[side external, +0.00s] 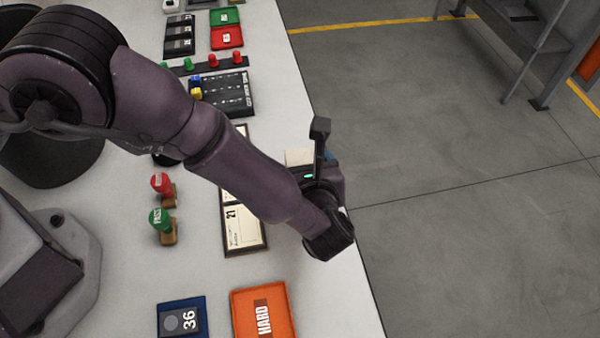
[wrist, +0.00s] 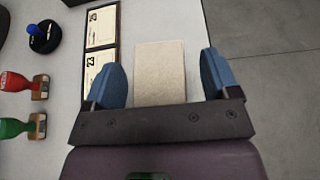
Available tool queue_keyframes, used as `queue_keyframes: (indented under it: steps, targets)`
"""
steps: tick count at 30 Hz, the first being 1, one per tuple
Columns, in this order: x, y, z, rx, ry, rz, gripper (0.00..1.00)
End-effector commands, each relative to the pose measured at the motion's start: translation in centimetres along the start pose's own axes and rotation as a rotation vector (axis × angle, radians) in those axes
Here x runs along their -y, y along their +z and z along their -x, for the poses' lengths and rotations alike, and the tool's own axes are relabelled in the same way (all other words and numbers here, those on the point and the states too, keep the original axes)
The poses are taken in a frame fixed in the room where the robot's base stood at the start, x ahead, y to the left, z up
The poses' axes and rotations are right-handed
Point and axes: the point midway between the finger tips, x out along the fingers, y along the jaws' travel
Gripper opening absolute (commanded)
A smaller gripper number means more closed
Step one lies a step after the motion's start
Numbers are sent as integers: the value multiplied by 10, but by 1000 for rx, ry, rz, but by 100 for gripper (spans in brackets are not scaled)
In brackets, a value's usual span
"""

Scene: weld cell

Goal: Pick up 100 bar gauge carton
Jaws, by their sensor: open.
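A plain beige, box-like block (wrist: 160,78), which may be the gauge carton, lies on the white table near its right edge. No print is readable on it. In the side view only a pale corner (side external: 298,157) shows beside my arm; the rest is hidden. My gripper (wrist: 163,66) is open, with one blue finger left of the block and one right of it in the wrist view. Gaps show on both sides, and nothing is held. I cannot tell its height above the block. In the side view my gripper (side external: 328,168) is partly hidden by my wrist.
A dark-framed card holder (side external: 245,225) lies just left of the block. A blue tray (side external: 168,306) and an orange HARD tray (side external: 243,318) lie nearer the camera. The table's right edge is close.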

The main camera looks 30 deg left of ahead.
Motion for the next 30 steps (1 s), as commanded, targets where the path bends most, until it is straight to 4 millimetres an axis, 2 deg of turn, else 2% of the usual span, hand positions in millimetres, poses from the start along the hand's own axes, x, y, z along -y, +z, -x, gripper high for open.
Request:
queue_keyframes:
  steps: [7, 8, 15, 25, 30]
  targets:
    - [0, 0, -5, -1, -1, 2, 81]
    - [0, 0, -5, -1, -1, 2, 77]
    - [0, 0, -5, -1, -1, 2, 21]
    - [1, 2, -4, 0, -2, 3, 20]
    - [1, 15, 2, 1, -3, 4, 20]
